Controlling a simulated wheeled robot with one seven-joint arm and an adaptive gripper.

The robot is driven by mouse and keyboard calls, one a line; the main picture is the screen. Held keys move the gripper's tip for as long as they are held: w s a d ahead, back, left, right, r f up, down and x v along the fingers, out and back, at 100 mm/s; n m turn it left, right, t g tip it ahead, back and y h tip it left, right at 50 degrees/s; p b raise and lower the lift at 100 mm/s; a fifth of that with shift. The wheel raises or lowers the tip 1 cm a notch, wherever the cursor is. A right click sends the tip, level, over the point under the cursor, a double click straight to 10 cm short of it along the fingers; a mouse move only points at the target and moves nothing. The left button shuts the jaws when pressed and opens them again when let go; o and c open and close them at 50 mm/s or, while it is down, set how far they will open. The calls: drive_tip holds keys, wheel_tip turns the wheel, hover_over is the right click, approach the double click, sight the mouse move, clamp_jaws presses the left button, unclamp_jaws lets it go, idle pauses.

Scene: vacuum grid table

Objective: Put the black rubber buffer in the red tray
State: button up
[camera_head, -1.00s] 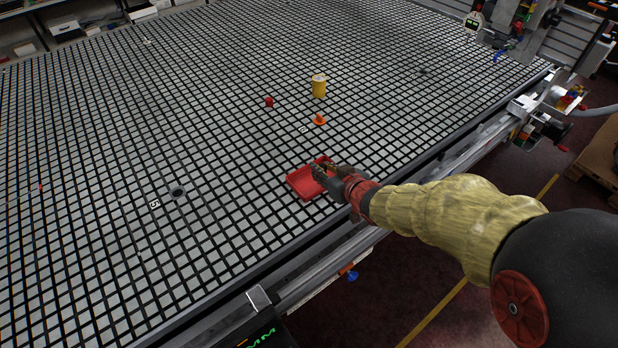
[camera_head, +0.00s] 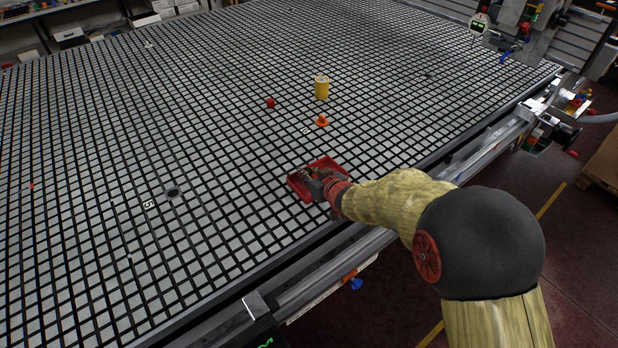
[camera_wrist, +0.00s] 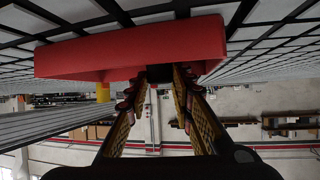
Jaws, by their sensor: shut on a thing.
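The red tray (camera_head: 297,190) lies on the grid table near its front edge. It also shows in the wrist view (camera_wrist: 130,50), across the top of the picture. My gripper (camera_head: 310,173) is over the tray in the head view and hides part of it. In the wrist view my gripper (camera_wrist: 160,78) is shut on a small dark block, the black rubber buffer (camera_wrist: 159,73), between its fingertips. The buffer is right by the tray's wall. I cannot tell whether it touches the tray floor. The buffer cannot be made out clearly in the head view.
An orange cone-like piece (camera_head: 321,121), a yellow cylinder (camera_head: 322,88) and a small red piece (camera_head: 270,103) stand farther back on the grid table (camera_head: 225,225). The grid left of the tray is mostly clear.

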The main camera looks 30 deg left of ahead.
drive_tip(key=shift+f, duration=0.1)
drive_tip(key=o, duration=1)
drive_tip(key=shift+c, duration=0.2)
drive_tip(key=shift+o, duration=0.4)
drive_tip(key=shift+r, duration=0.25)
drive_tip(key=p+v, duration=0.4)
drive_tip(key=v, duration=0.8)
drive_tip(key=shift+f, duration=0.15)
